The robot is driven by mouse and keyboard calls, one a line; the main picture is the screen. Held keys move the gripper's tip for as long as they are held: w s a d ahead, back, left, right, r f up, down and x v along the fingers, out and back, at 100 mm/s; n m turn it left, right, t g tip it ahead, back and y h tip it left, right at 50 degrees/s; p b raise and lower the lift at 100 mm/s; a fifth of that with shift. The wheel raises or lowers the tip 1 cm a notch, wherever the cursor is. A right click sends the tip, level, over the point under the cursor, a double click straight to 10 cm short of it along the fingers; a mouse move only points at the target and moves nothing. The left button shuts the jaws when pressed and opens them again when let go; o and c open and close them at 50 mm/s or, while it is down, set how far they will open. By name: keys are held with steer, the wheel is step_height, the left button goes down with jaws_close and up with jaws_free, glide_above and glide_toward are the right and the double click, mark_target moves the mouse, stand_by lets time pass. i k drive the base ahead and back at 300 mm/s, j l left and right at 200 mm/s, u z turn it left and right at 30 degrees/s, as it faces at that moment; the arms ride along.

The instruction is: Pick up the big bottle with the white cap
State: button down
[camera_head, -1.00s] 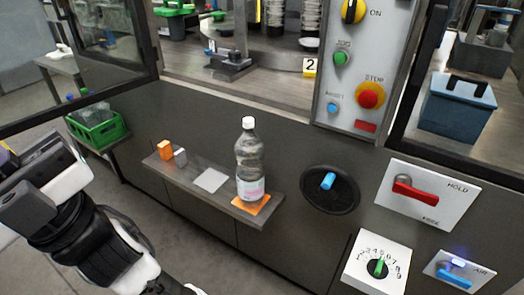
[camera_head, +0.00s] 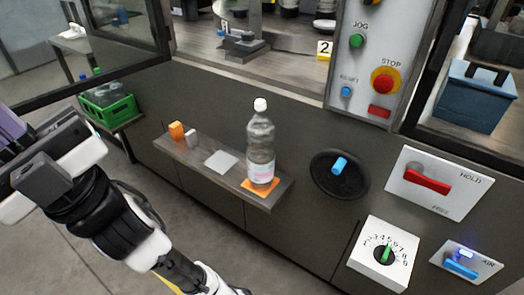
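The big clear bottle (camera_head: 260,148) with a white cap stands upright on an orange square (camera_head: 246,187) at the right end of a small grey shelf (camera_head: 206,173). It has a pale label low on its body. My arm shows at the lower left, apart from the bottle and shelf. My gripper's fingers cannot be made out in this view.
A white square (camera_head: 221,161), a grey block (camera_head: 191,138) and an orange block (camera_head: 176,130) are on the shelf left of the bottle. A green crate (camera_head: 108,106) with bottles stands at the far left.

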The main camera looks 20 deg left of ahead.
mark_target(260, 130)
steer(key=j, duration=0.7)
steer(key=k+j+z, duration=0.1)
steer(key=j, duration=0.6)
steer(key=k+j, duration=0.1)
steer(key=j, duration=0.6)
steer(key=j+z, duration=0.1)
steer(key=j, duration=0.6)
steer(key=i+j, duration=0.25)
steer(key=i, duration=0.2)
steer(key=i+j, duration=0.25)
steer(key=i, duration=0.15)
